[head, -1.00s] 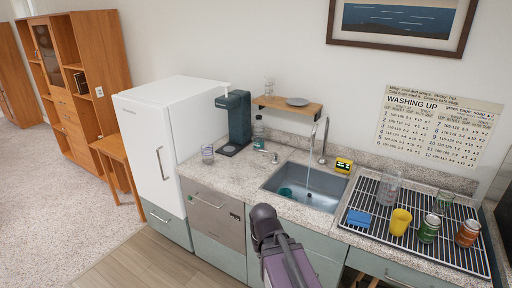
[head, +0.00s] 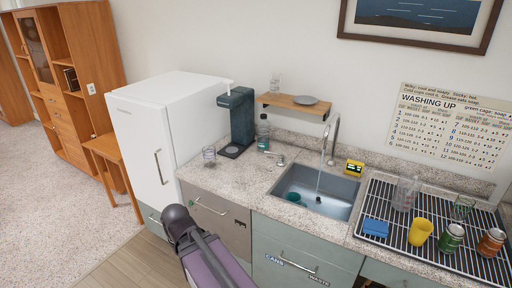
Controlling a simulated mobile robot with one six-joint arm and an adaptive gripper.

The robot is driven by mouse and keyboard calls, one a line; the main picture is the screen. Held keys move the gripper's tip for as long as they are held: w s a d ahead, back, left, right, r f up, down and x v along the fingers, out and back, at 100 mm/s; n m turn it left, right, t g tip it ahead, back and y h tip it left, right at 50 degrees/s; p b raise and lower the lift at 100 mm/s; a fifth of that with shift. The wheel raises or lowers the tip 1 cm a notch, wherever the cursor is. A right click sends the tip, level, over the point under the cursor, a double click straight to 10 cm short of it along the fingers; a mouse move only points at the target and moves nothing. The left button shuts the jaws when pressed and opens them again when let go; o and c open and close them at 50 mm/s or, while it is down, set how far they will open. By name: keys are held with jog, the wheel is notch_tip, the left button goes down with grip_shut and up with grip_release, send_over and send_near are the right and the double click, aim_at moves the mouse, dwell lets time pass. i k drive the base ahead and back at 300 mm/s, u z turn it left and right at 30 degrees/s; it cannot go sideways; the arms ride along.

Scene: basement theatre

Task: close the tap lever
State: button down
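The tap (head: 335,135) is a tall curved metal spout behind the steel sink (head: 345,208). A thin stream of water (head: 320,180) falls from it into the basin. A small metal fitting with a lever (head: 276,157) stands on the counter left of the sink and looks like the tap lever; its exact position is too small to tell. A teal round item (head: 293,197) lies in the basin. My arm's dark joint and purple link show at the bottom, in front of the cabinets and left of the sink. My gripper is not visible.
A glass (head: 209,155), a dark coffee machine (head: 237,122) and a bottle (head: 263,132) stand left of the lever. A shelf (head: 290,105) hangs above. Right of the sink, a drying rack (head: 394,248) holds a yellow cup (head: 420,233), cans and a blue sponge (head: 376,227).

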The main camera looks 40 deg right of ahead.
aim_at(280, 156)
jog(key=u, duration=0.05)
jog(key=i, duration=0.8)
jog(key=z, duration=0.7)
jog(key=i, duration=0.6)
jog(key=z, duration=0.45)
